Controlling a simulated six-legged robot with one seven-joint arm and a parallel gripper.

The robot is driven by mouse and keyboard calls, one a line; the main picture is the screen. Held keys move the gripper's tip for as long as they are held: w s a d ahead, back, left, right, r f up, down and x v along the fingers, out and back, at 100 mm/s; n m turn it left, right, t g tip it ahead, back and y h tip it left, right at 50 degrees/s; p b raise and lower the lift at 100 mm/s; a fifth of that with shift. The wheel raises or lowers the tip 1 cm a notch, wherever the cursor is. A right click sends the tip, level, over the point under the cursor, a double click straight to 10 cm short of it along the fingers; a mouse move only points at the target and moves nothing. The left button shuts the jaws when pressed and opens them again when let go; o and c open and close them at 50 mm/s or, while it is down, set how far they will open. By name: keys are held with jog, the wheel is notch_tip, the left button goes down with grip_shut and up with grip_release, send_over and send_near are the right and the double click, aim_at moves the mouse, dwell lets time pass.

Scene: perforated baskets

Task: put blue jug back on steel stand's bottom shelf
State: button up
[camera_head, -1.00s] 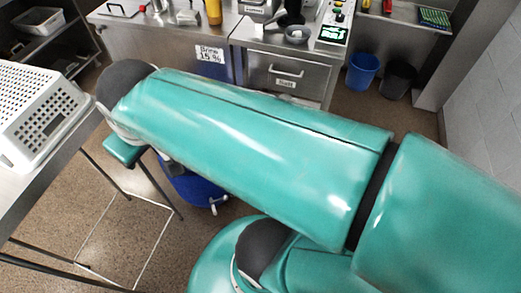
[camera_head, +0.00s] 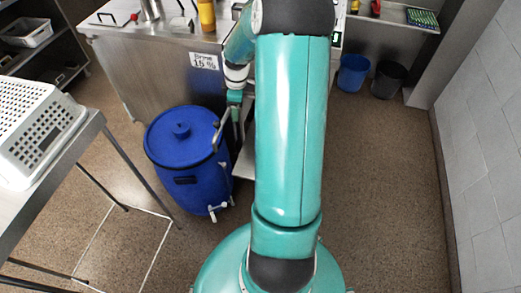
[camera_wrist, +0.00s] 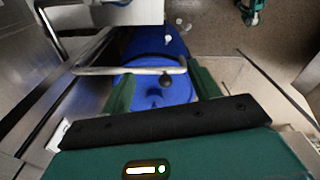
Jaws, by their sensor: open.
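The blue jug (camera_head: 190,140) stands upright on the floor, left of my arm, with a round lid and a pale tap low on its right side. It also shows in the wrist view (camera_wrist: 165,95). A grey metal handle (camera_head: 222,128) runs along its right side. My gripper (camera_head: 236,112) is at the jug's upper right, near this handle. In the wrist view my gripper (camera_wrist: 162,90) is open, its green fingers over the lid, the handle bar (camera_wrist: 130,71) crossing near their tips; contact is unclear. The steel stand (camera_head: 243,160) is mostly hidden behind my arm.
A steel counter (camera_head: 150,70) with a brine sign is behind the jug. A steel table (camera_head: 50,170) with a white perforated basket (camera_head: 35,125) is at left. Blue (camera_head: 353,72) and black (camera_head: 389,80) bins stand back right. Floor right of my arm is clear.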

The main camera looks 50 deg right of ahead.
jog(key=s+d+f+n+t+y, duration=0.1)
jog(key=s+d+f, duration=0.2)
jog(key=d+f, duration=0.35)
jog(key=s+d+f+y, duration=0.1)
jog(key=s+d+f, duration=0.2)
jog(key=f, duration=0.6)
jog(key=s+d+f+n+t+y, duration=0.1)
jog(key=s+d+f, duration=0.3)
jog(key=f, duration=0.3)
jog(key=shift+d+x, duration=0.15)
jog(key=shift+x, duration=3.4)
jog(key=shift+d+x, duration=0.1)
jog(key=shift+x, duration=3.5)
jog(key=shift+w, duration=0.2)
grip_shut()
jog(key=shift+r, duration=0.4)
